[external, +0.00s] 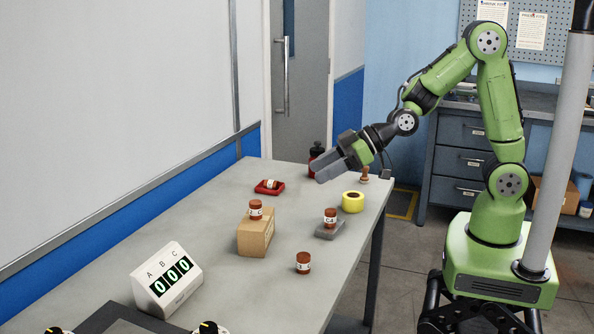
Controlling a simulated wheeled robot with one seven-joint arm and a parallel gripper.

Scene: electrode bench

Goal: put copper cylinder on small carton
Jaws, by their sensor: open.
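The small carton (252,240), a brown box, stands near the middle of the table. A copper cylinder (256,209) with a pale label stands upright on its top. A second, similar cylinder (303,263) stands upright on the bare table to the right of the carton. A third cylinder (330,218) stands on a grey pad (328,233), and another copper piece (273,184) lies in a red tray (263,190). My gripper (319,170) is open and empty above the far part of the table, apart from all the cylinders.
A yellow tape roll (353,201) and a small brown stamp-like object (364,175) are near the right edge. A dark red bottle (316,152) stands behind my gripper. A display box (167,281) reading zeros stands at the front left.

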